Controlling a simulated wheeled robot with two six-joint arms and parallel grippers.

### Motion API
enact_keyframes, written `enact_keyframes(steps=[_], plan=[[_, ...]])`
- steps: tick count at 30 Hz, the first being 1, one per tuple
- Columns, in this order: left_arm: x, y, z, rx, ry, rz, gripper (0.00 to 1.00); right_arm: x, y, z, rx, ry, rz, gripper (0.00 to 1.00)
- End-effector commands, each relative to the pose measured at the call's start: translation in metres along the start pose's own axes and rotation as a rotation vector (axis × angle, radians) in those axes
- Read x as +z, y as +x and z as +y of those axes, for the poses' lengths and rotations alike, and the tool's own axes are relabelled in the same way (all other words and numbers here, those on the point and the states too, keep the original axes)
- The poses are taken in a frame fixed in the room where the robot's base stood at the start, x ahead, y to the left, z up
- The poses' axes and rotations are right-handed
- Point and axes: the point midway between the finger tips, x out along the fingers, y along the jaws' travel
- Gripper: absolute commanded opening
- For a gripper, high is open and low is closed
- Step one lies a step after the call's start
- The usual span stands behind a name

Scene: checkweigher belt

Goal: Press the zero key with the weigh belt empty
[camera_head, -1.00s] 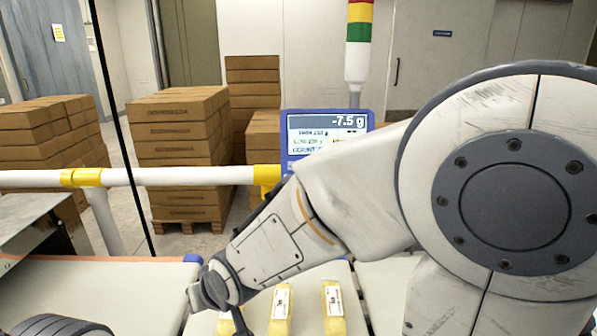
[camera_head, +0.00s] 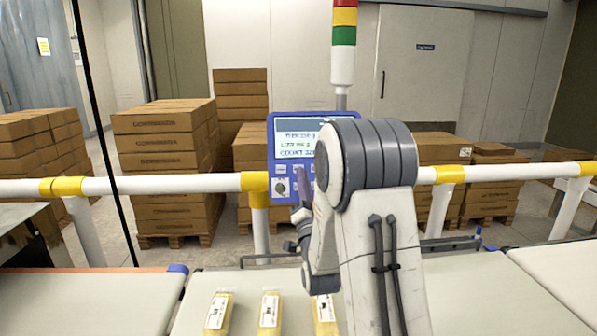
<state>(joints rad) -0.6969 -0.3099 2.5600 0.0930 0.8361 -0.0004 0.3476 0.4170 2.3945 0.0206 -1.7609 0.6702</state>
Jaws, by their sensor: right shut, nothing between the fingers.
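The blue control panel (camera_head: 283,125) stands behind the belts with its screen lit. Its main weight figure is not legible now. Small keys and a round knob (camera_head: 281,188) sit below the screen; I cannot tell which key is zero. My right gripper (camera_head: 303,190) is shut and empty, in front of the panel's lower right part. Arm and gripper hide part of the keys, and contact cannot be told. Three yellow packs, one of them a middle pack (camera_head: 269,312), lie on a pale belt section (camera_head: 235,280). I cannot tell which section is the weigh belt. My left gripper is out of view.
A white and yellow guard rail (camera_head: 150,185) runs behind the belts. A left belt (camera_head: 90,300) and a right belt (camera_head: 565,270) flank the middle. A signal light post (camera_head: 343,55) rises beside the panel. Stacked cartons (camera_head: 165,150) stand beyond the rail.

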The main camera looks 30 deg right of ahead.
Motion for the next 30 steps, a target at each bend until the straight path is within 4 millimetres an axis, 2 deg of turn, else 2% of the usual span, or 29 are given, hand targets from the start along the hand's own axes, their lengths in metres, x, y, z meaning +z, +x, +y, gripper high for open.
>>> enact_keyframes(steps=[11, 23, 24, 30], plan=[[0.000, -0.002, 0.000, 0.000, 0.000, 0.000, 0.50, 0.006, 0.007, 0.004, 0.001, -0.001, -0.004, 0.00], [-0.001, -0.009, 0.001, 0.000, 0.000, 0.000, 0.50, 0.033, 0.044, 0.031, 0.000, -0.001, -0.004, 0.00], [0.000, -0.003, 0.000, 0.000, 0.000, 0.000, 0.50, 0.038, 0.046, 0.035, -0.001, -0.001, -0.003, 0.00], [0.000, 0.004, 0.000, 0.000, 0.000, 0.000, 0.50, 0.045, 0.058, 0.042, -0.001, -0.001, -0.004, 0.00]])
